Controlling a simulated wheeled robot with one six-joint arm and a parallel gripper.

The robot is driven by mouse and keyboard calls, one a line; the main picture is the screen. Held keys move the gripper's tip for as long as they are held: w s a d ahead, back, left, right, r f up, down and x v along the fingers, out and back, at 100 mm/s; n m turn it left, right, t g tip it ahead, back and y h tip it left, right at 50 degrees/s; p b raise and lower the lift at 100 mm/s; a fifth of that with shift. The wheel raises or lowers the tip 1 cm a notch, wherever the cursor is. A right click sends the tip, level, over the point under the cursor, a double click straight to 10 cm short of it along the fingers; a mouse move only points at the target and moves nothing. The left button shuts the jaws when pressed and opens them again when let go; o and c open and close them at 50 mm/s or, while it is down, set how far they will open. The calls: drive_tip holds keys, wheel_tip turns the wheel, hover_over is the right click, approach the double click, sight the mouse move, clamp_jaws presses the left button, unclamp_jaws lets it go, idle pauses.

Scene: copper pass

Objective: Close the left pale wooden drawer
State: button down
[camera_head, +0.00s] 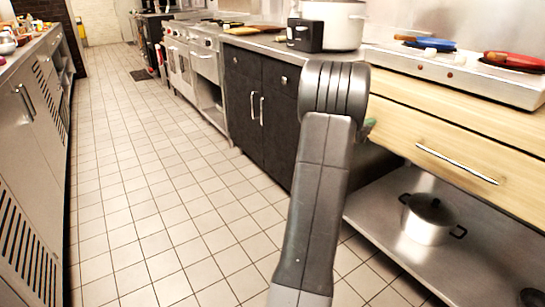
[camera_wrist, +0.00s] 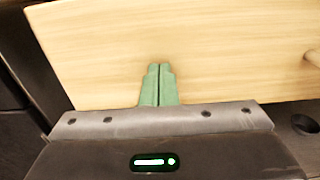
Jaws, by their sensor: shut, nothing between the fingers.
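The pale wooden drawer (camera_head: 440,140) is at the right of the head view, below the counter, with a long metal handle (camera_head: 455,164) on its front. I cannot tell how far it stands out. Its pale wood front (camera_wrist: 220,50) fills the upper part of the wrist view, with part of a handle (camera_wrist: 313,57) at the right edge. My gripper (camera_wrist: 159,70) is shut and empty, its green fingertips together in front of the wood. Whether they touch it is unclear. In the head view my arm hides most of the gripper, and only a bit of green shows beside the drawer's left end.
A dark cabinet (camera_head: 262,110) stands left of the drawer. A steel pot (camera_head: 427,220) sits on the low shelf (camera_head: 385,220) under it. A hot plate unit (camera_head: 450,75) with a blue and a red pan is on the counter. The tiled floor (camera_head: 150,200) at left is clear.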

drive_tip(key=shift+r+x, duration=0.2)
drive_tip(key=shift+x, duration=1.05)
drive_tip(key=shift+r, duration=0.1)
